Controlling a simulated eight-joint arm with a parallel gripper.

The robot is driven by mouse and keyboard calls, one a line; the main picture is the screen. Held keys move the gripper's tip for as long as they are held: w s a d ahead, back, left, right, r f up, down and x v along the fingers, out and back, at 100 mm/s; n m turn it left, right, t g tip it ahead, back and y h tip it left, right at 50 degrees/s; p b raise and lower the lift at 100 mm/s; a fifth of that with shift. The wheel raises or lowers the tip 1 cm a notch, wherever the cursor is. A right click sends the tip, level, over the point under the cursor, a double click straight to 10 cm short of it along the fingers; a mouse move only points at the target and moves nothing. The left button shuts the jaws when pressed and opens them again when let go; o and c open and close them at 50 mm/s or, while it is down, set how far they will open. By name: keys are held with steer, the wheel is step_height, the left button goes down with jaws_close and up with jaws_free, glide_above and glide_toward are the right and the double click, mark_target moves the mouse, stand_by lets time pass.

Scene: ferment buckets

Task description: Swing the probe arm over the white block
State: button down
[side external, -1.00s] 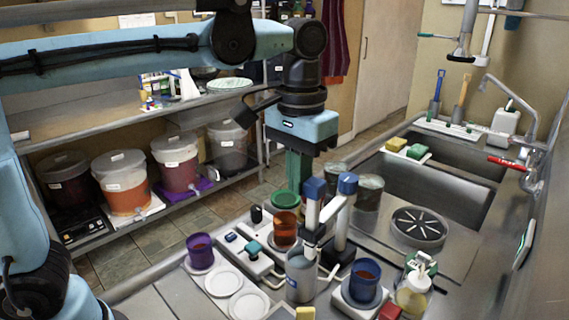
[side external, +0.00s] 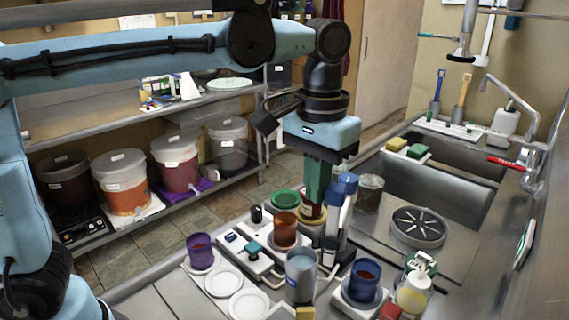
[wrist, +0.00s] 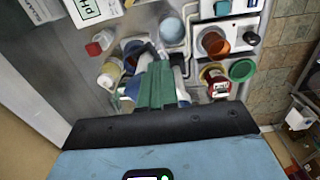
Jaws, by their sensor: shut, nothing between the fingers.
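My gripper (side external: 317,188) has green fingers, shut and empty, pointing down just left of the blue-capped probe arm (side external: 346,184). They look close to its white upright; I cannot tell whether they touch. In the wrist view the green fingers (wrist: 157,72) hide most of the probe arm. Two white blocks show: one under the blue cup (side external: 364,275), at the front right, its white side (side external: 345,297) visible, and one under the orange cup (side external: 286,229), its top (side external: 262,261) visible. I cannot tell which one the task names. The probe's lower tip is hidden.
A metal pot (side external: 301,274) stands between the cups. A green lid (side external: 285,198), a purple cup (side external: 200,251) and a yellowish bottle (side external: 412,293) are nearby. The sink drainer (side external: 419,226) area at right is open.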

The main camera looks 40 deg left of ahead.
mark_target(339, 190)
steer(key=shift+w+d, duration=0.25)
steer(key=shift+d, duration=0.55)
steer(key=shift+w+d, duration=0.25)
steer(key=shift+d, duration=0.5)
steer(key=shift+w+d, duration=0.4)
steer(key=shift+d, duration=0.25)
steer(key=shift+w+d, duration=0.4)
steer(key=shift+d, duration=0.2)
steer(key=shift+s+a, duration=0.45)
steer(key=shift+a, duration=0.1)
steer(key=shift+r, duration=3)
